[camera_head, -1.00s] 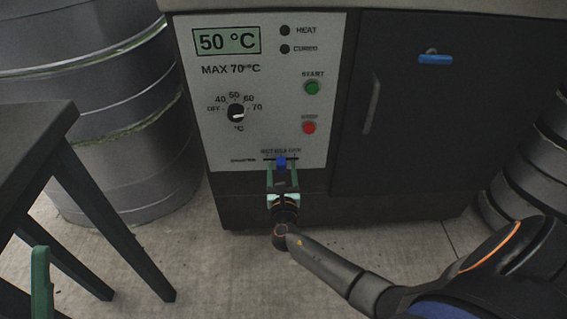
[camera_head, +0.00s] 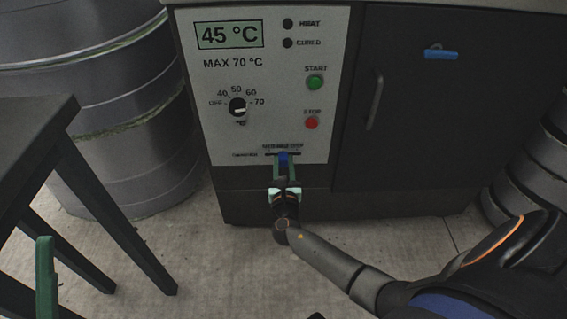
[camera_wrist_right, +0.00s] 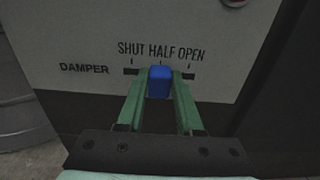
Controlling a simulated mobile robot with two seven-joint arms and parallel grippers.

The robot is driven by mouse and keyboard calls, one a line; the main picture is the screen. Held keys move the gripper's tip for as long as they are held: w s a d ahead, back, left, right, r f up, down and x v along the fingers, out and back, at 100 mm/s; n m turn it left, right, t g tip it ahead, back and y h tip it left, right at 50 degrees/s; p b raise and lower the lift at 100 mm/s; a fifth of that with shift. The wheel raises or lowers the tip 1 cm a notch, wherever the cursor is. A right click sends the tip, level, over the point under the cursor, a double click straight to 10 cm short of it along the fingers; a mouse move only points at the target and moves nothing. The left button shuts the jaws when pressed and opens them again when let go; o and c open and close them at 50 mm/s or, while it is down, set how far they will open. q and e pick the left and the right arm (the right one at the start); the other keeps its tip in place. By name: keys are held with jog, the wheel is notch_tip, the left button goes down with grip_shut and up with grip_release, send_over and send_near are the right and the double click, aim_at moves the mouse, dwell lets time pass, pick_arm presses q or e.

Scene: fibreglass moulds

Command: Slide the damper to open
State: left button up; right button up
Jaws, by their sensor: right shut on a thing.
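The damper is a slot on the oven's pale front panel with a blue knob (camera_head: 283,158). In the right wrist view the knob (camera_wrist_right: 160,82) stands at the HALF mark, between SHUT on the left and OPEN on the right. My right gripper (camera_head: 284,170) is shut on the knob, one green finger on each side, as the right wrist view also shows (camera_wrist_right: 160,96). The fingers hide part of the slot. A green upright bar (camera_head: 45,280) at the lower left looks like one finger of my left gripper; the rest is out of view.
The panel has a 45 °C display (camera_head: 230,34), a temperature dial (camera_head: 238,107), a green START button (camera_head: 315,82) and a red STOP button (camera_head: 312,123). A dark door (camera_head: 440,110) is at right. A dark table (camera_head: 35,125) and grey drum (camera_head: 125,110) stand left.

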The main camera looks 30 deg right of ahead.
grip_shut()
dwell(0.7)
jog(key=shift+d, duration=0.15)
jog(key=s+d, duration=0.1)
jog(key=d, duration=0.1)
jog(key=s+d+p, duration=0.1)
jog(key=shift+s+d+r, duration=0.1)
jog(key=shift+s+d, duration=0.05)
jog(key=shift+d, duration=0.2)
jog(key=o, duration=0.9)
grip_release()
jog(key=shift+s+a, duration=0.1)
